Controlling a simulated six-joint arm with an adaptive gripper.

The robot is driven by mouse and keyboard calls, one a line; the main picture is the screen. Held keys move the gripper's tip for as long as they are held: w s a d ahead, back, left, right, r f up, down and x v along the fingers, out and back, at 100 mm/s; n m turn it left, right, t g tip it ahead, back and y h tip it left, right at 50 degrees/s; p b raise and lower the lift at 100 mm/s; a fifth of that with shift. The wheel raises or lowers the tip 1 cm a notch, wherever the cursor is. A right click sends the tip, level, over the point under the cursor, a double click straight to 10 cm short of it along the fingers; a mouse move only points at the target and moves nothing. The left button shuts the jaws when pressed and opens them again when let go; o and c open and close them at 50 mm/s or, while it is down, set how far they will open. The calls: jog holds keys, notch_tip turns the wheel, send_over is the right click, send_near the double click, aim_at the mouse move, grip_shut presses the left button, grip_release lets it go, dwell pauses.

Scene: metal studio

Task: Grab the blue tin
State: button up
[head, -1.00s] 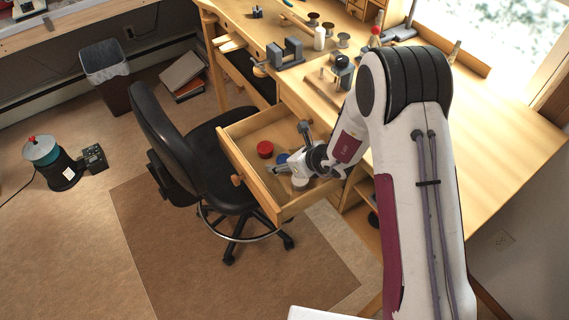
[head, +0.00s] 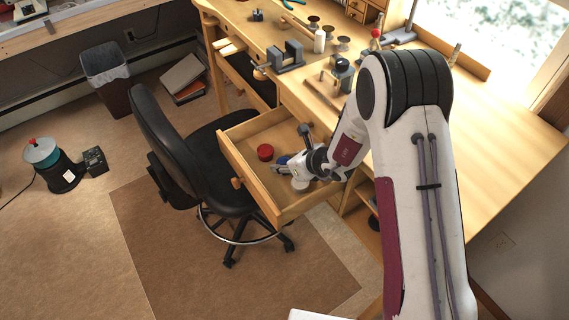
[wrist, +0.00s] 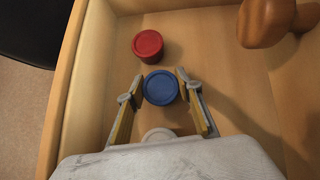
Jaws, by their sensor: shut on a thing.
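The blue tin (wrist: 160,88) stands upright in the open drawer (wrist: 85,100), between the two fingers of my gripper (wrist: 160,84). The fingers are shut on its sides, one left and one right. In the head view a little of the blue tin (head: 283,160) shows beside my gripper (head: 287,166), and the rest is hidden by it. A red tin (wrist: 147,45) stands just beyond the blue one in the wrist view; it also shows in the head view (head: 265,152).
A white round thing (wrist: 158,135) lies close on the near side of the blue tin, partly hidden by my gripper. A brown wooden object (wrist: 266,22) is at the top right. Drawer walls surround these. A black chair (head: 190,150) stands beside the drawer.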

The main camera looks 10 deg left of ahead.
aim_at(284, 162)
jog(key=shift+r, duration=0.15)
notch_tip(284, 162, up, 18)
dwell(1.0)
